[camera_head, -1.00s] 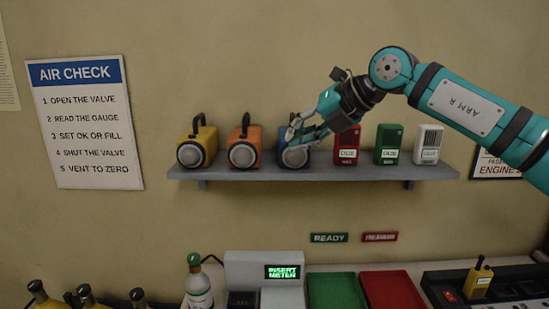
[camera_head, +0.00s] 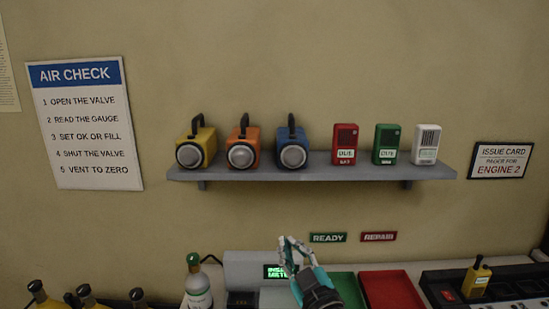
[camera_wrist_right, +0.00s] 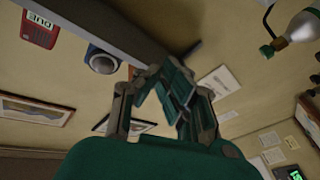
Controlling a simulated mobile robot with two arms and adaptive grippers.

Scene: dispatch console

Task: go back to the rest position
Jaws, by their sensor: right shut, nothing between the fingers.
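My right gripper (camera_head: 289,246) is shut and empty. In the head view it is low in the middle, in front of the grey meter station (camera_head: 240,268) and below the wall shelf (camera_head: 320,172). It hides part of the station's green-lit display and some of the green tray. In the right wrist view the gripper's fingers (camera_wrist_right: 168,88) also show with nothing held between them. My left gripper is in neither view.
The shelf holds yellow (camera_head: 196,143), orange (camera_head: 243,145) and blue (camera_head: 291,146) lamps, and red, green and white boxes. Below are a green tray (camera_head: 348,290), a red tray (camera_head: 391,291), a green-topped bottle (camera_head: 198,286) and a yellow radio (camera_head: 477,278).

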